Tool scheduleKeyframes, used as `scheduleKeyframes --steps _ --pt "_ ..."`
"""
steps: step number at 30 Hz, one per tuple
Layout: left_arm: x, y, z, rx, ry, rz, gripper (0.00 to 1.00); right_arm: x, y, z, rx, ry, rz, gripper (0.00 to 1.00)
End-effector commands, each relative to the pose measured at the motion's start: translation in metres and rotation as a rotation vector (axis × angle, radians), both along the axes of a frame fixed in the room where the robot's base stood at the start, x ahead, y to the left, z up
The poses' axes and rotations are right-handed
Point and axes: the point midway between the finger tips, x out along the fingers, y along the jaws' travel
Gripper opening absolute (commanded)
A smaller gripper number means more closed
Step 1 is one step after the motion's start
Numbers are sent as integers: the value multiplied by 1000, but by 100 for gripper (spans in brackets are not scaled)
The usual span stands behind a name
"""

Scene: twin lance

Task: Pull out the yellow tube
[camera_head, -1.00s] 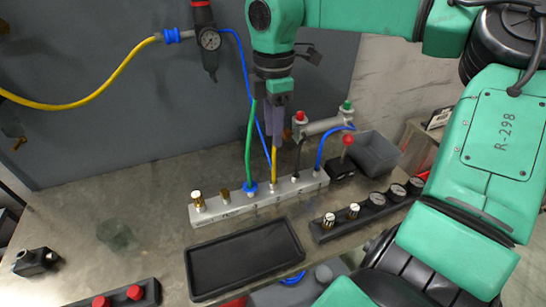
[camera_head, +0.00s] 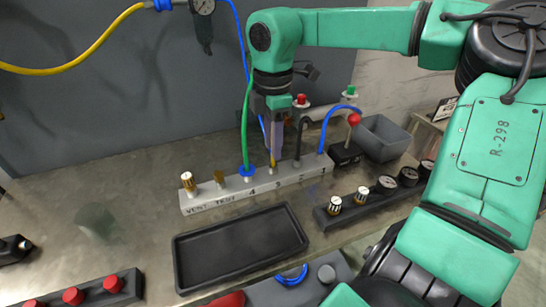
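The yellow tube (camera_head: 273,158) stands in the port marked 3 of a pale grey manifold block (camera_head: 222,203). Only its short lower part shows; the rest is hidden by my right gripper. My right gripper (camera_head: 276,146) points straight down over that port, its pale fingers at the tube just above the block. I cannot tell whether the fingers press on the tube. A green tube (camera_head: 244,125) stands in port 4 to the left, a black one (camera_head: 299,137) in port 2 and a blue one (camera_head: 325,125) in port 1 to the right. My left gripper is not in view.
A black empty tray (camera_head: 240,248) lies in front of the block. A gauge strip (camera_head: 360,203), a red-knobbed valve box (camera_head: 346,153) and a grey bin (camera_head: 381,138) stand to the right. A thicker yellow hose (camera_head: 85,58) hangs at upper left. The left bench is mostly clear.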

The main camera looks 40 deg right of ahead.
Motion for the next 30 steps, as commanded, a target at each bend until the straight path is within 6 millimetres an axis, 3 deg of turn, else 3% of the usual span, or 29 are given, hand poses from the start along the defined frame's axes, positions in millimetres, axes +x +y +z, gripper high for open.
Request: scheduleKeyframes --steps 1,3,4,30 --pt "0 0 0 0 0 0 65 0 0 0 0 0 0 30" --pt "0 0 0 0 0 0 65 0 0 0 0 0 0 3" --pt "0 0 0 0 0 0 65 0 0 0 0 0 0 0" --pt "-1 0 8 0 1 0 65 0 0 13 0 0 -1 0"
